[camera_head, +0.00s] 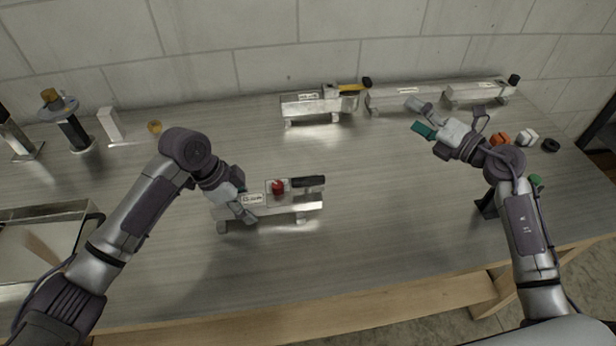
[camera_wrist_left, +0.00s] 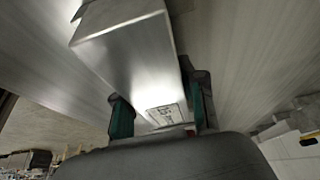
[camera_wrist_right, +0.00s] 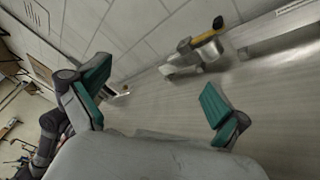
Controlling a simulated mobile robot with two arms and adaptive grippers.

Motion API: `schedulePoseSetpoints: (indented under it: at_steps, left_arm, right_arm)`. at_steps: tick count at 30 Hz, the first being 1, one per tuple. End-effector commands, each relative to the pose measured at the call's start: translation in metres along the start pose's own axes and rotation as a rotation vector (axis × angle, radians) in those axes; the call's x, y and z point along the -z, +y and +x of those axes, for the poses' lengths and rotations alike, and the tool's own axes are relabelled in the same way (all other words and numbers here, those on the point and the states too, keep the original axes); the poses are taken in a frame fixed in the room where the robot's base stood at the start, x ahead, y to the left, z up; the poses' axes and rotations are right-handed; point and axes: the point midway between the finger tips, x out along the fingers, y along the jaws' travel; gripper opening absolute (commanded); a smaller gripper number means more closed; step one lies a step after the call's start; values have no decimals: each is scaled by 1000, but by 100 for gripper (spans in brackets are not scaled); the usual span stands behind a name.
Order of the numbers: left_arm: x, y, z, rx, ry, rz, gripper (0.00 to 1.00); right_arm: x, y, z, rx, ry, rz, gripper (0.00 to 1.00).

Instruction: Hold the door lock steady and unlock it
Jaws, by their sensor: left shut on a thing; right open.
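The door lock (camera_head: 295,205) is a silver metal block on short feet at the middle of the table. It has a red knob (camera_head: 278,187) on top and a black handle (camera_head: 308,181) at its right end. My left gripper (camera_head: 243,208) is shut on the lock's left part; in the left wrist view its fingers stand on both sides of the metal body, by the label. My right gripper (camera_head: 452,118) is open and empty above the table, right of and behind the lock, with its fingers wide apart (camera_wrist_right: 160,98).
More metal lock units (camera_head: 318,105) (camera_head: 405,97) (camera_head: 480,92) stand along the back wall. Small orange (camera_head: 499,138), white and black parts lie at the right. A metal tray (camera_head: 45,240) and posts (camera_head: 72,130) are at the left. The table between the lock and my right arm is clear.

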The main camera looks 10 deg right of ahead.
Motion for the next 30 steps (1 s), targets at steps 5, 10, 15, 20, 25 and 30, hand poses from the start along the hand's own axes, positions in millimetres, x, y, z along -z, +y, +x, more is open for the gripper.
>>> schedulePoseSetpoints:
  at_steps: [5, 10, 15, 20, 25, 30]
  left_arm:
    - [0, 0, 0, 0, 0, 0, 0]
    - [0, 0, 0, 0, 0, 0, 0]
    - [0, 0, 0, 0, 0, -1, 0]
    - [0, 0, 0, 0, 0, -1, 0]
    - [0, 0, 0, 0, 0, 0, 0]
    - [0, 0, 0, 0, 0, -1, 0]
  right_arm:
    - [91, 61, 26, -63, 264, 80, 100]
    - [162, 104, 32, -75, 445, 162, 100]
    - [231, 141, 33, -117, 506, 394, 100]
    - [256, 155, 36, -179, 413, 681, 100]
    - [275, 160, 32, -245, 243, 1063, 100]
    - [287, 146, 14, -299, -38, 1529, 100]
